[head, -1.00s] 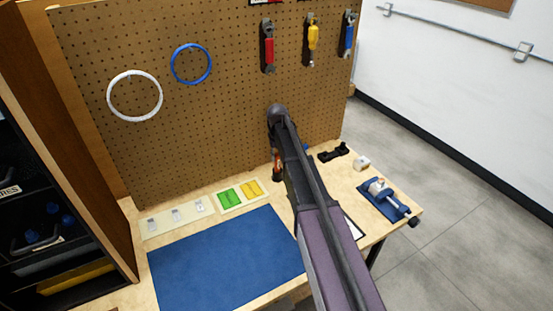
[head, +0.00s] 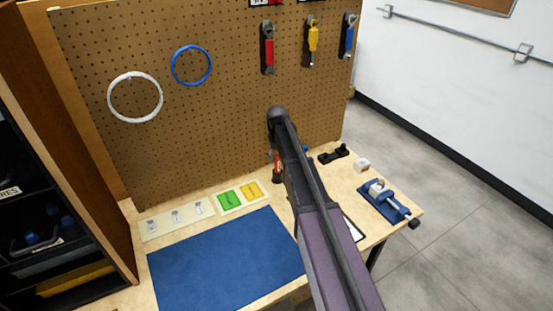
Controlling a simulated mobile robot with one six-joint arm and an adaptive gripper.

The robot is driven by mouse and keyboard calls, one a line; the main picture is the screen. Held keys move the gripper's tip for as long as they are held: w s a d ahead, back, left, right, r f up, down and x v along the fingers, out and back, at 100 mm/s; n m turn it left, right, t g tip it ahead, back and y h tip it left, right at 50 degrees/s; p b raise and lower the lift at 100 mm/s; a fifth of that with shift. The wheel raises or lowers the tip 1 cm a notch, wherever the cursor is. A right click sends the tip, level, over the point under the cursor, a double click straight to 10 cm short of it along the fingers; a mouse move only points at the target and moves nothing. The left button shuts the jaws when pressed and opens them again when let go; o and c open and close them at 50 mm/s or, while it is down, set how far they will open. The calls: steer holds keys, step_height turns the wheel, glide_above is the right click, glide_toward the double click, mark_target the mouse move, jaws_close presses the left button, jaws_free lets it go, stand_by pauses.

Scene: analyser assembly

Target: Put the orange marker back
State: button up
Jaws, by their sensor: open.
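The orange marker (head: 277,167) shows as a small orange-red piece at the left edge of my arm, in the head view. It appears upright in or just above a small dark holder (head: 277,178) on the bench near the pegboard. My arm crosses in front and hides much of this spot. My gripper (head: 273,156) is mostly hidden behind the arm. Only a small grey part shows beside the top of the marker, and the jaws look open. I cannot tell whether they touch the marker.
The bench holds a blue mat (head: 222,262), a green and yellow tray (head: 257,203), a pale strip with several small parts (head: 186,226), a black bracket (head: 333,153) and a blue vise (head: 384,203). The pegboard (head: 225,120) rises behind, with hung tools and rings.

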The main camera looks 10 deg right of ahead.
step_height(320, 180, up, 12)
steer(key=p, duration=1.2)
steer(key=shift+r, duration=0.1)
stand_by(0.6)
steer(key=s, duration=2.9)
steer(key=shift+a+m, duration=0.15)
steer(key=shift+m, duration=0.15)
